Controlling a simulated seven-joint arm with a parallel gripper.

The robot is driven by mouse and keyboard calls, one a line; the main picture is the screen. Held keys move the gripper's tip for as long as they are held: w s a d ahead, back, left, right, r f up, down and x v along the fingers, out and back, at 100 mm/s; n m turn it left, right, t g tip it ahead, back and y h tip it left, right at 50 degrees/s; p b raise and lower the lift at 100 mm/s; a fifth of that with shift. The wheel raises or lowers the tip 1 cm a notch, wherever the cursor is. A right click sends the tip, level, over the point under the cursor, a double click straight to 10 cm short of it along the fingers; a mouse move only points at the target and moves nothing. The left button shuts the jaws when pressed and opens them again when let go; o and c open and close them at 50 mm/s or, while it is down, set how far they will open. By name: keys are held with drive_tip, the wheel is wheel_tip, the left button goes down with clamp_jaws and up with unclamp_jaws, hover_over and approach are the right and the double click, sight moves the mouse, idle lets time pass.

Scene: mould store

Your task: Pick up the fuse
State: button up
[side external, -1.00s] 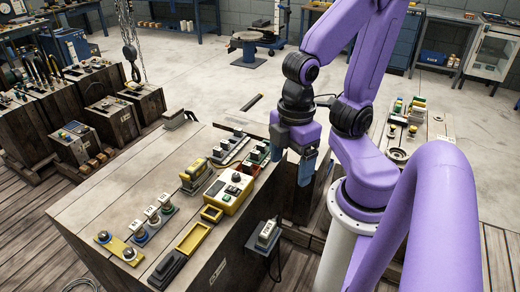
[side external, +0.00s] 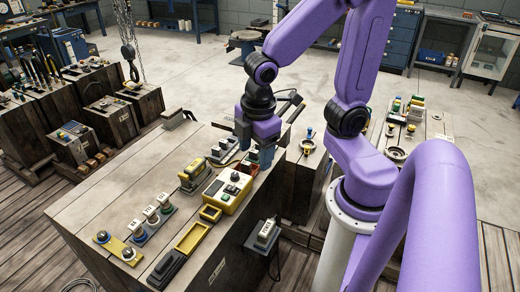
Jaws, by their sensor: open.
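I cannot tell for sure which small part is the fuse. Several white-topped, fuse-like pieces stand in holders on the wooden block: a row at the left-front (side external: 150,213), and a dark holder with white pieces (side external: 222,149) at the back. My gripper (side external: 257,156) is open and points down at the back right of the block top, just right of the back holder. Its fingers partly hide what lies beneath them, and I cannot see anything between them.
A yellow box with a black knob (side external: 228,190), a yellow-framed unit (side external: 194,175), an empty yellow tray (side external: 193,237) and a yellow plate with round metal parts (side external: 119,248) crowd the block (side external: 90,208). A chain hook (side external: 130,52) hangs behind. The block's left top is bare.

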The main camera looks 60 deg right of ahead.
drive_tip(key=w+d+f+n+h, duration=0.2)
drive_tip(key=w+d+f, duration=0.1)
drive_tip(key=w+d, duration=0.55)
drive_tip(key=w+d+f+n+h, duration=0.1)
drive_tip(key=w+d+f, duration=0.2)
drive_tip(key=w+d, duration=0.55)
drive_tip(key=shift+n+g+h, duration=0.3)
drive_tip(key=shift+n+g, duration=0.3)
drive_tip(key=shift+n, duration=0.3)
drive_tip(key=d+f, duration=1.3)
drive_tip(key=f, duration=0.1)
drive_tip(key=shift+s+d+f, duration=0.1)
drive_tip(key=shift+d+f, duration=0.2)
drive_tip(key=shift+d, duration=0.05)
drive_tip(key=shift+s+x, duration=0.25)
drive_tip(key=shift+x, duration=0.7)
drive_tip(key=shift+s+x, duration=0.2)
drive_tip(key=shift+x, duration=0.8)
drive_tip(key=shift+d+f, duration=0.3)
drive_tip(key=shift+f, duration=0.35)
drive_tip(key=c, duration=1.1)
